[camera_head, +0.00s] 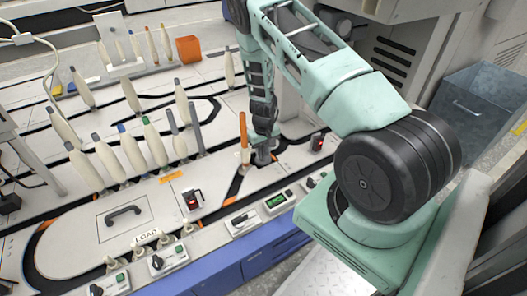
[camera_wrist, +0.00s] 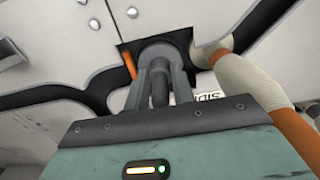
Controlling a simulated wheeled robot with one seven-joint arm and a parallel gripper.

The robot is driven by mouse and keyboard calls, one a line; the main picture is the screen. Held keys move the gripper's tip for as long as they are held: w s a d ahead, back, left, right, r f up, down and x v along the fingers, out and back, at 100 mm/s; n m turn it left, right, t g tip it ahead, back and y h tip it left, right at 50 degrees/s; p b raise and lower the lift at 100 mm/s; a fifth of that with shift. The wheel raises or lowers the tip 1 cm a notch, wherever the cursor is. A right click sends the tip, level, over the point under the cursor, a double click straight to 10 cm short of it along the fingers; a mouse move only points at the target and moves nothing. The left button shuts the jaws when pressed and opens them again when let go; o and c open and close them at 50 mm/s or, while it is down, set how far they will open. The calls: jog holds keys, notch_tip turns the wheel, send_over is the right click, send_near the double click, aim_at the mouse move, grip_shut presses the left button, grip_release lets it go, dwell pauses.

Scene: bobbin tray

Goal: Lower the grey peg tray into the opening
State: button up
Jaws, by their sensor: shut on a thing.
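My gripper (camera_head: 264,152) points down at the work surface, in the middle of the head view. In the wrist view my gripper (camera_wrist: 160,82) is shut on the upright peg of the grey peg tray (camera_wrist: 166,50). The tray's round dark grey body sits at the far end of the fingers, over or in a dark angular opening (camera_wrist: 126,50) in the pale panel. I cannot tell how deep it sits. The fingers hide part of the peg. In the head view the tray (camera_head: 263,160) shows only as a small grey shape below my gripper.
Several bobbins stand in rows farther left. A black-red device (camera_head: 317,142) stands to the right.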

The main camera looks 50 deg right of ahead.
jog(key=o, duration=1.1)
jog(key=shift+c, duration=0.2)
notch_tip(320, 180, up, 17)
jog(key=p, duration=0.5)
jog(key=shift+r+p, duration=0.2)
jog(key=shift+p, duration=0.15)
